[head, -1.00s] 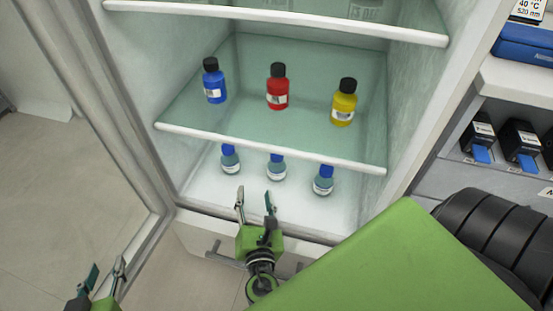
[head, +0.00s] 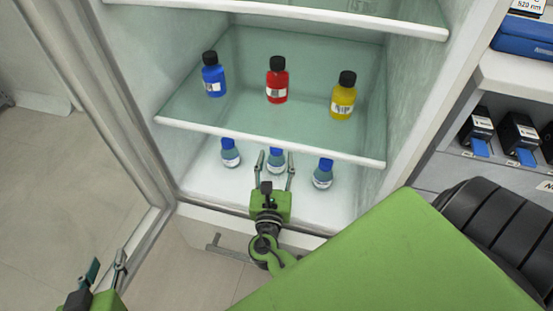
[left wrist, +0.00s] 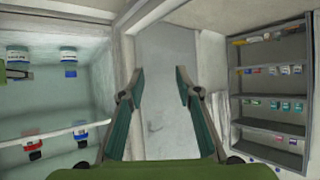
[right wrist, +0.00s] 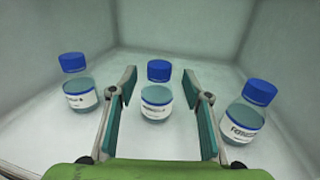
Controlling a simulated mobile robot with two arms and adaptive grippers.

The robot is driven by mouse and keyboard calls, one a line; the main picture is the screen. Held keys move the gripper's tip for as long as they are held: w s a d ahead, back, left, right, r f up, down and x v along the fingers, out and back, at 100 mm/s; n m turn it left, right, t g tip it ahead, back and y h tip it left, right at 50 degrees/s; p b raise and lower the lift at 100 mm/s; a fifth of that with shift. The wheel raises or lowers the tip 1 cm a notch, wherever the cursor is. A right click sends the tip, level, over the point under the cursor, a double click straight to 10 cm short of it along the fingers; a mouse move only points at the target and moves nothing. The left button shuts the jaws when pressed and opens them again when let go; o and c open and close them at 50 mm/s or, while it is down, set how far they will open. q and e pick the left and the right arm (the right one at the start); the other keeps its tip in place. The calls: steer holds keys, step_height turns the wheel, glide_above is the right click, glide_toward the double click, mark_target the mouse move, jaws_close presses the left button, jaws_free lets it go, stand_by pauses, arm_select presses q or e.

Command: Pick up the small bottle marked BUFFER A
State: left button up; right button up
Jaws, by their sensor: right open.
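Three small round bottles with blue caps stand on the fridge floor: a left one (head: 230,153), a middle one (head: 275,161) and a right one (head: 322,174). The right wrist view shows the left (right wrist: 78,96), middle (right wrist: 157,101) and right bottle (right wrist: 240,120) with white labels. The print is too small and blurred to tell surely which reads BUFFER A. My right gripper (head: 275,160) is open and empty, its fingers pointing at the middle bottle, which appears between them in the right wrist view. My left gripper (head: 107,263) is open and empty outside the fridge.
A glass shelf with a white front edge (head: 270,146) lies just above the right gripper. It carries blue (head: 213,76), red (head: 277,82) and yellow (head: 343,98) bottles. Fridge walls flank the bottles. A rack of dark boxes (head: 478,128) stands at right.

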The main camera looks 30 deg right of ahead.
mark_target(276, 155)
steer(key=x, duration=0.2)
steer(key=b+x, duration=0.1)
steer(key=x, duration=0.1)
steer(key=shift+f, duration=0.35)
steer(key=shift+w+d, duration=0.2)
steer(key=shift+w, duration=0.15)
arm_select(q)
steer(key=w+d+r+t+h, duration=0.1)
steer(key=w+r+t, duration=0.2)
steer(key=r, duration=0.2)
steer(key=shift+d+r, duration=0.25)
steer(key=shift+r, duration=0.05)
arm_select(e)
jaws_close()
